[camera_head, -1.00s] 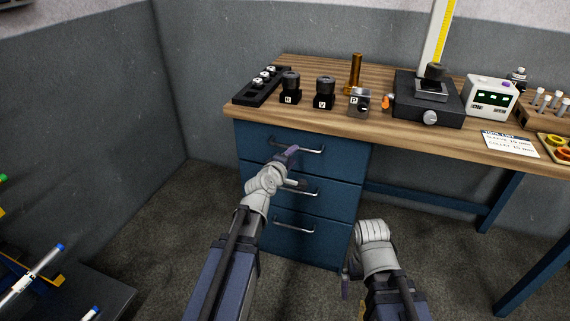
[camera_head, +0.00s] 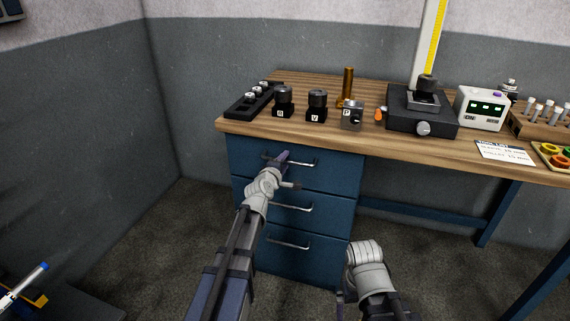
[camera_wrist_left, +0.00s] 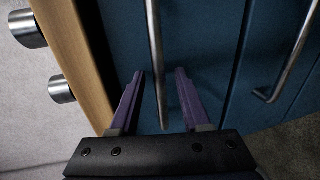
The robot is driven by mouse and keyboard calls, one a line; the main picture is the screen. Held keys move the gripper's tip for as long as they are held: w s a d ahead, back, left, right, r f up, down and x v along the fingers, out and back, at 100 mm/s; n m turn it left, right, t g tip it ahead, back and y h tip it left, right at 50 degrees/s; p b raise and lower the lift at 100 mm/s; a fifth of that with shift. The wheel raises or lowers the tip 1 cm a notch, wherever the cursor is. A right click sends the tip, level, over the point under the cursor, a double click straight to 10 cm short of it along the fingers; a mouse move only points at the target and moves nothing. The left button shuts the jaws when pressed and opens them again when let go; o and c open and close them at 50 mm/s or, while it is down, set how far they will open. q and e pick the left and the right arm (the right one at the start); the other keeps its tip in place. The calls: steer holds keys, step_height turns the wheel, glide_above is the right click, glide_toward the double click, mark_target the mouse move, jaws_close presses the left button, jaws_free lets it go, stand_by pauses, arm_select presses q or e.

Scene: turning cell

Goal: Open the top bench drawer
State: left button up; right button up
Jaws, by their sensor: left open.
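The top bench drawer (camera_head: 335,176) is the upper of three blue drawers under the left end of the bench. Its front looks flush with the cabinet, so it is shut. Its silver bar handle (camera_head: 305,163) runs across the front. My left gripper (camera_head: 284,157) is open at this handle and covers part of it. In the left wrist view, the handle bar (camera_wrist_left: 155,50) runs between the two purple fingers (camera_wrist_left: 159,72), with a gap on each side. My right gripper (camera_head: 340,298) hangs low, right of the drawers; its jaws are too hidden to judge.
The wooden bench top (camera_head: 400,147) overhangs the drawers and carries black holders, a brass part (camera_head: 347,85), a height gauge base (camera_head: 420,112) and a white display box (camera_head: 482,108). The middle drawer handle (camera_head: 300,207) sits just below.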

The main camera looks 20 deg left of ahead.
arm_select(q)
steer(key=shift+w, duration=0.45)
jaws_close()
stand_by(1.1)
